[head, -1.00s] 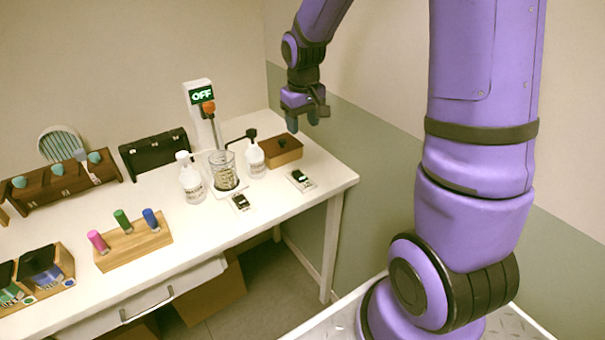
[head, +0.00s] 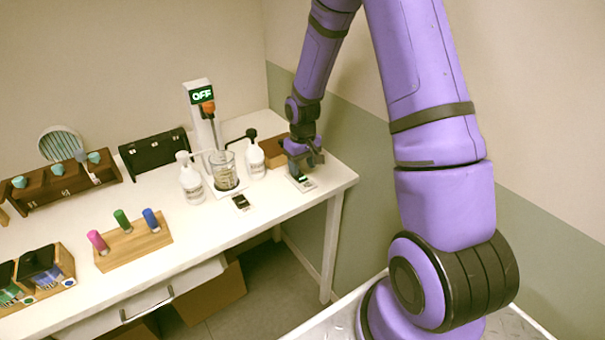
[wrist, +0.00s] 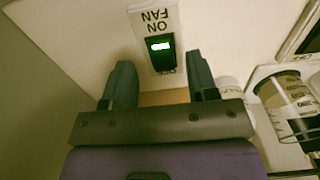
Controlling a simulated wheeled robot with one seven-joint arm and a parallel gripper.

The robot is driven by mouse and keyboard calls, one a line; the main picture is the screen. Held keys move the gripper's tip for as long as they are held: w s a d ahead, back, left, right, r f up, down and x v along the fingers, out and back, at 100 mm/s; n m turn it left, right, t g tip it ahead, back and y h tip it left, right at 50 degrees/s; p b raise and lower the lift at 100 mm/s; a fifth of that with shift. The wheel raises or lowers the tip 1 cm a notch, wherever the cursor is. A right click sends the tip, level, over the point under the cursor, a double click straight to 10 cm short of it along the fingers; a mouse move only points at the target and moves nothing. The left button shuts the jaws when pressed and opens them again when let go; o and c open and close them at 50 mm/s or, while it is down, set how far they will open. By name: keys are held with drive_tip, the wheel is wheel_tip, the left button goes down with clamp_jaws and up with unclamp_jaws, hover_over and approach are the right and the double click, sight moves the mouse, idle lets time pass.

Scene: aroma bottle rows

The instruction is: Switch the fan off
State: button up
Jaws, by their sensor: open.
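The fan switch is a black rocker (wrist: 164,60) on a white plate (wrist: 155,18) in the wrist view. The plate reads "FAN ON", upside down, and a green light glows at the rocker's end by the word. In the head view this plate (head: 303,185) lies near the table's right end. My gripper (head: 302,165) is just above it, pointing down. In the wrist view my gripper (wrist: 161,66) is open and empty, its fingers on either side of the rocker. Contact cannot be told. A round white slatted thing, perhaps the fan (head: 60,144), stands at the back left.
A brown box (head: 273,153) is close behind my gripper. A white pump bottle (head: 255,158), a glass beaker (head: 223,170) and a stand with an "OFF" display (head: 202,96) are to its left. A second small switch (head: 241,202) lies nearer the front edge.

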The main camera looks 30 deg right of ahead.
sight(302, 178)
drive_tip(key=shift+f, duration=1.7)
drive_tip(key=c, duration=0.9)
drive_tip(key=shift+w, duration=0.1)
drive_tip(key=shift+w+r+g, duration=0.15)
drive_tip(key=shift+g, duration=0.7)
drive_tip(key=shift+w+r+g, duration=0.1)
drive_tip(key=shift+w+g, duration=0.05)
drive_tip(key=shift+g, duration=0.7)
drive_tip(key=o, duration=0.9)
